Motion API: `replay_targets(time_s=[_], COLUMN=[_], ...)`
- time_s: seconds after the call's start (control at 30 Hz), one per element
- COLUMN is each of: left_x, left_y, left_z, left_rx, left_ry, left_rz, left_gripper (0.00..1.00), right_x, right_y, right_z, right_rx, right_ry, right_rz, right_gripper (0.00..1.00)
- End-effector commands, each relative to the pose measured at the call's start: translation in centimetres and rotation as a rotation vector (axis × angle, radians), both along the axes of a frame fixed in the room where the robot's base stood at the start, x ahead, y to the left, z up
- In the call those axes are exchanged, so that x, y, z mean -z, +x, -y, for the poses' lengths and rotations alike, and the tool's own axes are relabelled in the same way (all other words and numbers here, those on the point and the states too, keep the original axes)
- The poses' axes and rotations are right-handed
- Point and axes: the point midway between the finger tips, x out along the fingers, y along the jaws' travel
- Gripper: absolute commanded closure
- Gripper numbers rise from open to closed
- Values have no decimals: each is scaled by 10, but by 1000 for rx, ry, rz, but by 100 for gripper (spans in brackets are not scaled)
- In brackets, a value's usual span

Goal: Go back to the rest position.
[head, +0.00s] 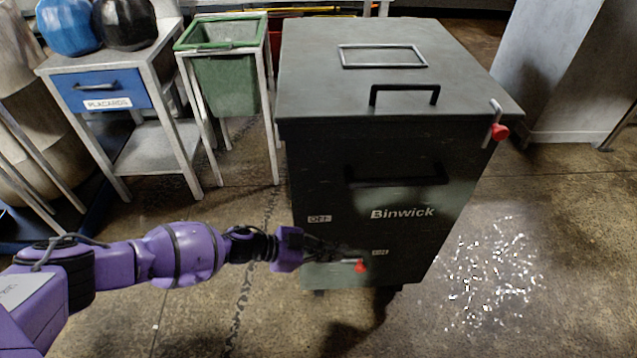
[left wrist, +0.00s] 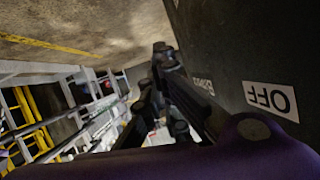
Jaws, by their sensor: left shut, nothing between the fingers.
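The dark Binwick compactor (head: 400,150) stands in the middle of the head view with its lid (head: 385,75) closed. A red-tipped lever (head: 360,266) is low on its front, and another red knob (head: 500,132) is at its upper right edge. My purple left arm reaches in from the left, and my left gripper (head: 335,254) is at the lower front of the compactor, just left of the low lever. I cannot tell if they touch. In the left wrist view the gripper (left wrist: 165,60) is shut and empty beside the panel with an OFF label (left wrist: 270,98). My right gripper is not in view.
A green bin (head: 226,80) in a metal stand and a table with a blue drawer (head: 104,92) stand at the left. Shiny scraps (head: 490,275) lie on the floor at right. A grey cabinet (head: 570,65) is behind.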

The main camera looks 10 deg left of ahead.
Motion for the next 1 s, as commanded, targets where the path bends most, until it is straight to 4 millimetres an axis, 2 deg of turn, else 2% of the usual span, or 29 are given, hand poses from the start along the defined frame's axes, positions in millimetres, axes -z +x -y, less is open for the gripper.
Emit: replay_targets(time_s=[0.1, 0.67, 0.83, 0.93, 1.0], left_x=[-5, -4, -1, -23, -34], left_y=[1, 0, 9, 27, 24], left_z=[-3, -3, -7, 11, 37], left_rx=[1, 3, -4, -30, -69], left_ry=[0, 2, 65, 83, 69], left_rz=[5, 7, 97, 210, 263], left_gripper=[100, 100, 100, 100, 100], right_x=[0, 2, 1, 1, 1], right_y=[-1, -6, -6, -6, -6], right_z=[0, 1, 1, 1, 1], right_rx=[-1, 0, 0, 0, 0], right_ry=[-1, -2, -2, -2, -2], right_rz=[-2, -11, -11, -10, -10], right_gripper=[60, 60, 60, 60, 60])
